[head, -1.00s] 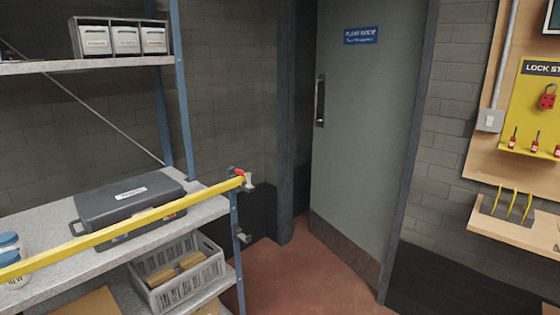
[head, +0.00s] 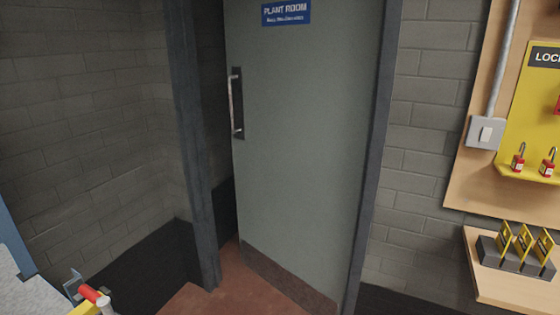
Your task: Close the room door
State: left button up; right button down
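The room door (head: 300,150) is a grey-green panel with a blue "PLANT ROOM" sign (head: 286,12) and a dark kick plate (head: 288,279) at its foot. It stands ajar, with a dark gap between its left edge and the left post of the door frame (head: 190,140). A metal pull handle (head: 236,103) on a dark plate sits near its left edge. The right edge of the door is at the right frame post (head: 373,150). Neither of my grippers shows in the head view.
A shelf (head: 15,285) with a blue upright and a yellow bar end with a red part (head: 92,295) is at the lower left. On the right are a wooden lock board (head: 480,165) and a ledge (head: 505,287). Red-brown floor (head: 225,295) lies clear before the door.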

aim_at(302, 75)
jog(key=i+u, duration=0.2)
jog(key=i, duration=0.35)
jog(key=i+l+u, duration=0.2)
jog(key=i, duration=0.35)
jog(key=i+l+u, duration=0.1)
jog(key=i+u, duration=0.15)
jog(key=i, duration=0.3)
jog(key=i+j+u, duration=0.15)
jog(key=i+u, duration=0.25)
jog(key=i+j+u, duration=0.1)
jog(key=i+u, duration=0.7)
jog(key=i+l+u, duration=0.2)
jog(key=u, duration=0.2)
jog(key=i+z, duration=0.15)
jog(key=z, duration=0.25)
jog(key=i+j+z, duration=0.1)
jog(key=z, duration=0.25)
jog(key=i+j+z, duration=0.1)
jog(key=z, duration=0.3)
jog(key=i+j, duration=0.05)
jog(key=i, duration=0.05)
